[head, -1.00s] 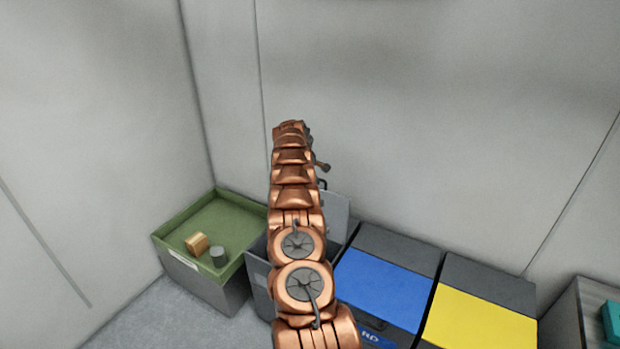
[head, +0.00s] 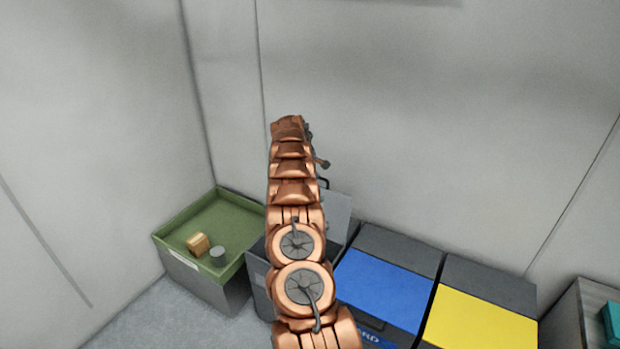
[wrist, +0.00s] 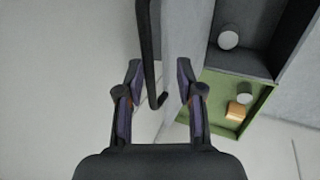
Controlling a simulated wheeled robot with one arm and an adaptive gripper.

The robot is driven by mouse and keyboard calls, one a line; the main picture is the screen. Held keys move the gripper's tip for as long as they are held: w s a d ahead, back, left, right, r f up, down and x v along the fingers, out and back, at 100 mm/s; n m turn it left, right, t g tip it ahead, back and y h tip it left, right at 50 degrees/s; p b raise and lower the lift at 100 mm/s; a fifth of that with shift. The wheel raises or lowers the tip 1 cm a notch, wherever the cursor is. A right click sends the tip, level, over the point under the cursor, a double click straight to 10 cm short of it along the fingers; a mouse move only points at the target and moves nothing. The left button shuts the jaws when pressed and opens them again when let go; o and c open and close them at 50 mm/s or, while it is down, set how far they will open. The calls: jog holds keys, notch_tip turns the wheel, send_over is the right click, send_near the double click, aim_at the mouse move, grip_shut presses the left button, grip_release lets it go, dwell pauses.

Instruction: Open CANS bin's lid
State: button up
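The grey lid (head: 338,212) of the bin left of the blue one stands raised, partly behind my arm. Its label is hidden, so I cannot read CANS on it. In the wrist view the lid (wrist: 184,48) is a pale panel seen nearly edge-on, with a black bar handle (wrist: 152,55). My gripper (wrist: 160,70) is open, with the handle and the lid's edge between its spread fingers. I cannot tell whether a finger touches them. The open bin's dark interior (wrist: 246,62) holds a round grey can (wrist: 228,39).
A green tray (head: 232,207) at left holds a tan block (head: 198,244) and a grey cylinder (head: 218,257). Bins with shut blue (head: 385,289) and yellow (head: 480,322) lids stand to the right. Walls close in behind and at left.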

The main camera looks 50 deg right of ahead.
jog(key=v, duration=1)
